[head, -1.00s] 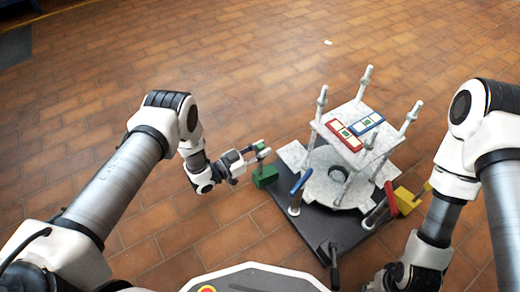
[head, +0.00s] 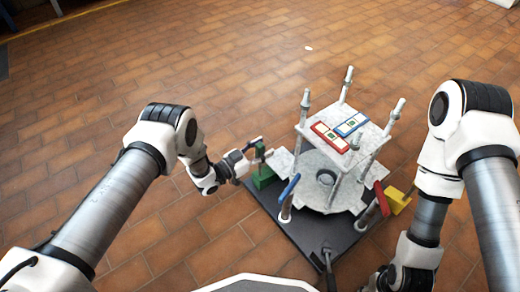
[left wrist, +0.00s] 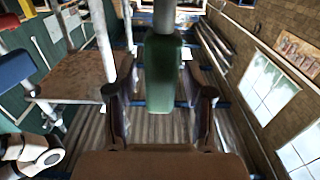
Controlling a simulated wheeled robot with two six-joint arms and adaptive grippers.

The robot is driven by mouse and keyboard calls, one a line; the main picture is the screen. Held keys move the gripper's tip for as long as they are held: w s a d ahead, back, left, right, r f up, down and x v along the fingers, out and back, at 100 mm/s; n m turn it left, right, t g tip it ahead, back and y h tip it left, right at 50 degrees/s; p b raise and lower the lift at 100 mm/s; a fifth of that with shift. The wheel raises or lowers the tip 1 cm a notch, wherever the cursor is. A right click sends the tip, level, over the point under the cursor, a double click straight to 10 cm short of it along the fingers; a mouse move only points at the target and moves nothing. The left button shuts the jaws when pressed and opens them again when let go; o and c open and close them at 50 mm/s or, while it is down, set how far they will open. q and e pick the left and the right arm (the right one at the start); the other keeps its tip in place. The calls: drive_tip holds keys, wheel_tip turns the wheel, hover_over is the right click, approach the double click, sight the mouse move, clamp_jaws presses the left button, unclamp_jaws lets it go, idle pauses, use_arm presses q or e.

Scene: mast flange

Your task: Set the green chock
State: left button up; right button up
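The green chock (head: 263,178) is at the left corner of the dark base plate (head: 318,248); I cannot tell whether it touches the plate. My left gripper (head: 257,155) is at the upper part of the chock, above its block, and appears shut on it. In the left wrist view a green part of the chock (left wrist: 163,75) fills the space between the two dark fingers, below a grey shaft. The contact of the fingertips is hard to see.
On the base plate stands a pale flange (head: 310,180) with an upper plate (head: 355,145) on several posts.

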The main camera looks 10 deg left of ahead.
use_arm(q)
drive_tip(key=v, duration=1.2)
